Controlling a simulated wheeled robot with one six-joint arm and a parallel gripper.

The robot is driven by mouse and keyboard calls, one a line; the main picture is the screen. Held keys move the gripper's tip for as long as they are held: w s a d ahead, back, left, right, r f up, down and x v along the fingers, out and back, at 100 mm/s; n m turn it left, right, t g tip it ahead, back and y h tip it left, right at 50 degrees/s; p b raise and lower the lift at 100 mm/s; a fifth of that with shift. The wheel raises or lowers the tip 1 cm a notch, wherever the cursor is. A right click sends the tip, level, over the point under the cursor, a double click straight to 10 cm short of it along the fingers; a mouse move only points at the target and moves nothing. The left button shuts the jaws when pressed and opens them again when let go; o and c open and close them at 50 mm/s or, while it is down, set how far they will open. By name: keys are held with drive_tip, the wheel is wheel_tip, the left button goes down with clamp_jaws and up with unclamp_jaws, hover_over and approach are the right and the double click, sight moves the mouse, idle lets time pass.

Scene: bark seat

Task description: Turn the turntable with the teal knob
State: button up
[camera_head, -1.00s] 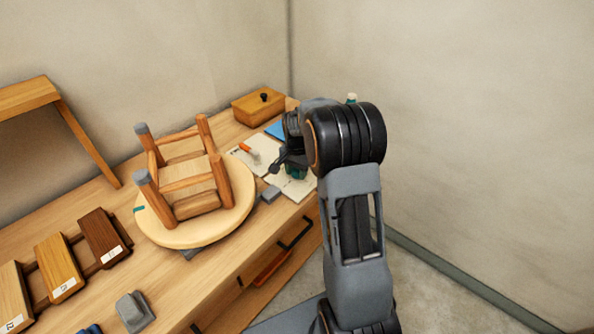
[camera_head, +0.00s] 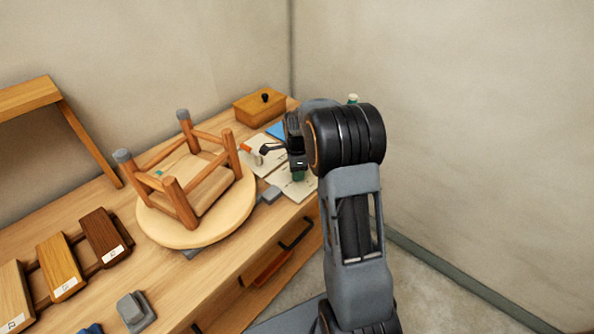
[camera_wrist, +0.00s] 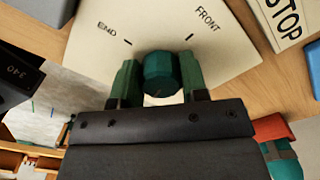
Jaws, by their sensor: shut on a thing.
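The teal knob (camera_wrist: 162,72) stands on a cream plate (camera_wrist: 112,62) marked END and FRONT in the wrist view. My gripper (camera_wrist: 158,80) is shut on the knob, with one green finger on each side. In the head view my gripper (camera_head: 297,172) points down at the bench, right of the turntable, and mostly hides the knob. The turntable (camera_head: 235,215) is a round pale wooden disc. A wooden stool (camera_head: 178,203) lies on it, legs up, with grey tips on two legs. A small teal mark (camera_head: 158,173) shows near the disc's far left edge.
A grey block (camera_head: 271,195) sits between turntable and plate. A STOP card (camera_wrist: 283,18) lies beside the plate. A wooden box (camera_head: 259,107) stands behind. Wood samples (camera_head: 104,236) and a grey block (camera_head: 135,311) are at the left front. A wall rises close on the right.

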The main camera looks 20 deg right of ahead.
drive_tip(key=shift+m, duration=1.5)
drive_tip(key=o, duration=0.9)
drive_tip(key=shift+r, duration=0.1)
wheel_tip(320, 180, up, 14)
drive_tip(key=shift+f, duration=0.15)
